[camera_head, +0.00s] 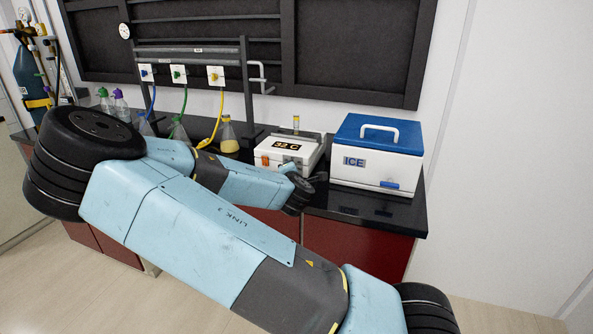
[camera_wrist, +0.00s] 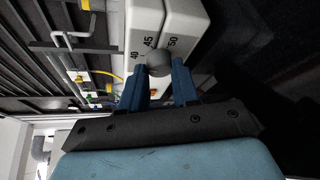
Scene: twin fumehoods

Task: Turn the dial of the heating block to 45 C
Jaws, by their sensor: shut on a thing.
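The heating block (camera_head: 282,155) is a white box on the black bench in the head view, with a small dark display (camera_head: 286,145) that appears to read 32 C. In the wrist view its white face (camera_wrist: 172,20) fills the top middle, with the marks 40, 45 and 50. The round grey dial (camera_wrist: 159,58) sits just below these marks. My gripper (camera_wrist: 159,72) has its two blue fingers shut on the dial, one on each side. Any pointer on the dial cannot be made out. In the head view my arm hides the dial.
A white ice box (camera_head: 375,155) with a blue lid stands close to the block's right. A flask of yellow liquid (camera_head: 229,138) stands to its left, near hoses from wall valves. A small vial (camera_head: 296,123) stands upright at the block.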

